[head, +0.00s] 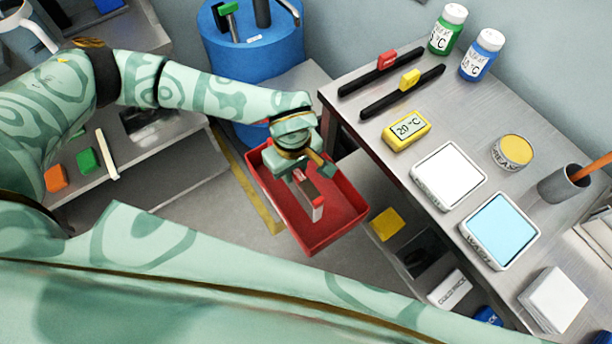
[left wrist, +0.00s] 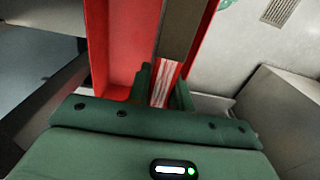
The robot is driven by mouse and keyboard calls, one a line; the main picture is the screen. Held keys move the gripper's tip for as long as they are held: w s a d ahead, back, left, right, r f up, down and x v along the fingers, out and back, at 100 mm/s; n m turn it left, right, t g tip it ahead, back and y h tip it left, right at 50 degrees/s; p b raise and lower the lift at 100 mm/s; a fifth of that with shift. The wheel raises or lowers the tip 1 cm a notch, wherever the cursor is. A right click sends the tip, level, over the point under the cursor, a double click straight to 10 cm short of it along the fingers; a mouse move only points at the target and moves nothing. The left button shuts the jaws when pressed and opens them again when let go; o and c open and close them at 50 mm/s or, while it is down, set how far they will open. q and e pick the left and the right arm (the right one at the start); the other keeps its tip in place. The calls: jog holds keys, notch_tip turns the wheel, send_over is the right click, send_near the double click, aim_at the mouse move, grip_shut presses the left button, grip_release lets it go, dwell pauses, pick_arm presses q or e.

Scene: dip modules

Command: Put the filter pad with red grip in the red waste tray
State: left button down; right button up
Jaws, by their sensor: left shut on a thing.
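The red waste tray (head: 335,238) lies below the table's left edge in the head view. Its red wall (left wrist: 105,45) also shows in the left wrist view. My left gripper (head: 306,186) reaches down over the tray's inside, shut on a filter pad with a red-and-white grip (head: 317,208). In the left wrist view the grip (left wrist: 165,84) sits between the fingers (left wrist: 165,92), and a dark strip (left wrist: 182,35) runs on beyond it. I cannot tell whether the pad touches the tray floor. My right gripper is not in view.
On the grey table (head: 385,105) lie black bars with a red grip (head: 387,59) and a yellow grip (head: 410,79). A yellow timer (head: 407,131), bottles and pads stand there too. A blue drum (head: 250,60) stands behind the tray. A yellow block (head: 386,223) lies on a lower shelf.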

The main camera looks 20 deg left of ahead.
pick_arm(q)
notch_tip(320, 180, down, 6)
jog(key=w+d+b, duration=0.1)
jog(key=w+b, duration=0.1)
jog(key=shift+w+d+f, duration=0.2)
jog(key=shift+d, duration=0.1)
jog(key=shift+f, duration=0.1)
jog(key=c, duration=1.3)
grip_release()
jog(key=shift+o, duration=0.2)
notch_tip(320, 180, up, 12)
jog(key=p, duration=0.3)
